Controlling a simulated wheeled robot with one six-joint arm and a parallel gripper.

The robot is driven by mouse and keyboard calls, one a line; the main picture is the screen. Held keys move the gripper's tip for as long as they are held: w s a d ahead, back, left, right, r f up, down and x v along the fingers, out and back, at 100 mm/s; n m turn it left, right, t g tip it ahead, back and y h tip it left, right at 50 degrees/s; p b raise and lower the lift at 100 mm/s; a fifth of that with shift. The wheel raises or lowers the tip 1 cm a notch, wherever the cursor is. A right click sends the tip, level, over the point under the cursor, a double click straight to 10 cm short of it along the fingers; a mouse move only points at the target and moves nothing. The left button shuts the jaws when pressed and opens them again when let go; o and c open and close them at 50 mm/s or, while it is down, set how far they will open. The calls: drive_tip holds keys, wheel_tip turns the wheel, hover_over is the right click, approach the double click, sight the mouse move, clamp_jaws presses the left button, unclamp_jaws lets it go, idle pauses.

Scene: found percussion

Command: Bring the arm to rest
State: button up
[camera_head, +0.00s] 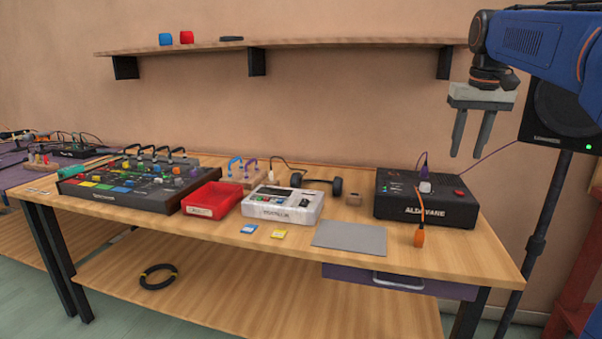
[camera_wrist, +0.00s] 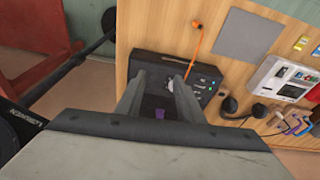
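My gripper (camera_head: 472,134) hangs in the air at the upper right in the head view, its two grey fingers pointing down. The fingers stand apart with nothing between them. It is above and slightly right of the black box marked ALDAVANE (camera_head: 427,209), well clear of it. In the wrist view my gripper (camera_wrist: 157,78) points down over the same black box (camera_wrist: 206,80), and the fingers and palm hide part of it. My blue arm comes in from the right edge.
A black speaker (camera_head: 562,108) on a stand is close behind my arm. A wooden shelf (camera_head: 340,43) runs along the wall. The wooden table bears a mixer-like panel (camera_head: 130,183), a red tray (camera_head: 212,199), a white device (camera_head: 283,205), headphones (camera_head: 336,186) and a grey mat (camera_head: 350,237).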

drive_tip(key=s+a+f, duration=0.4)
drive_tip(key=s+f, duration=0.6)
drive_tip(key=s+a+f+n+t, duration=0.1)
drive_tip(key=s+a+f, duration=0.2)
drive_tip(key=s+f, duration=0.7)
drive_tip(key=s+a+f+n+t, duration=0.1)
drive_tip(key=s+a+f, duration=0.3)
drive_tip(key=s+f, duration=0.5)
drive_tip(key=shift+s+a+f, duration=0.3)
drive_tip(key=shift+s+f, duration=0.1)
drive_tip(key=shift+f, duration=0.05)
